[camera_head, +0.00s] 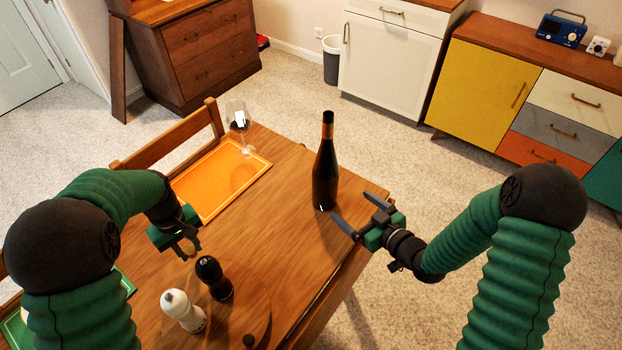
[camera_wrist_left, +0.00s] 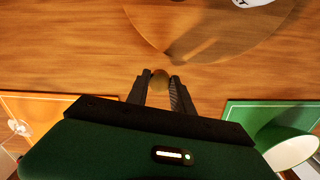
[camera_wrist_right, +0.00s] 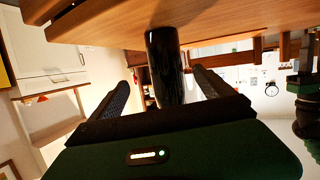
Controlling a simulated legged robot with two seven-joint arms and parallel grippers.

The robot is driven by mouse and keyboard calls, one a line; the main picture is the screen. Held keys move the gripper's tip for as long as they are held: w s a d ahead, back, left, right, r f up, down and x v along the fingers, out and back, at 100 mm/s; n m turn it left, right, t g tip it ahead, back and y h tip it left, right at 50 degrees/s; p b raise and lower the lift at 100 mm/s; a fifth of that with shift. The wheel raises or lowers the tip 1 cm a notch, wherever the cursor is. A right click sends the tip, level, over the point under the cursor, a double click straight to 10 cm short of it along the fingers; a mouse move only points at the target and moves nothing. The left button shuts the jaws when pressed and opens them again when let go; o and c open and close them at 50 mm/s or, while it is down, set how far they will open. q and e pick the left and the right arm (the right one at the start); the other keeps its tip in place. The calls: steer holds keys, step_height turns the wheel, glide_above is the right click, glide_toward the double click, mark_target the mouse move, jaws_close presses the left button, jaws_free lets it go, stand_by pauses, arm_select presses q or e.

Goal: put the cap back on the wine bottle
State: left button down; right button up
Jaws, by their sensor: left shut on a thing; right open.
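A dark wine bottle (camera_head: 325,178) with an orange-brown neck band stands upright near the table's right edge. My left gripper (camera_head: 188,246) is shut on a small brownish round cap (camera_wrist_left: 160,78), held above the table left of the bottle. How far the cap is above the wood is hard to tell. My right gripper (camera_head: 357,212) is open just right of the bottle's lower part, its fingers pointing towards it. In the right wrist view the bottle (camera_wrist_right: 165,65) shows between the spread fingers, apart from both.
On the wooden table (camera_head: 275,205) are a white mill (camera_head: 183,309) and a black mill (camera_head: 213,277) on a round board, an orange placemat (camera_head: 215,185) and a wine glass (camera_head: 241,125). A chair (camera_head: 175,140) stands behind. The wood between left gripper and bottle is clear.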

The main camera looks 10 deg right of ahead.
mark_target(334, 183)
steer(key=w+a+t, duration=0.1)
steer(key=w, duration=0.1)
steer(key=w+a+r+y, duration=0.1)
steer(key=w, duration=0.1)
steer(key=w+a+r+t+y, duration=0.1)
steer(key=w, duration=0.1)
steer(key=shift+a+r+t, duration=0.15)
steer(key=shift+r+t, duration=0.1)
steer(key=shift+t, duration=0.05)
steer(key=shift+a+r, duration=0.1)
steer(key=shift+a, duration=0.15)
steer(key=shift+w, duration=0.1)
steer(key=x, duration=0.5)
steer(key=shift+a, duration=0.1)
jaws_close()
stand_by(0.7)
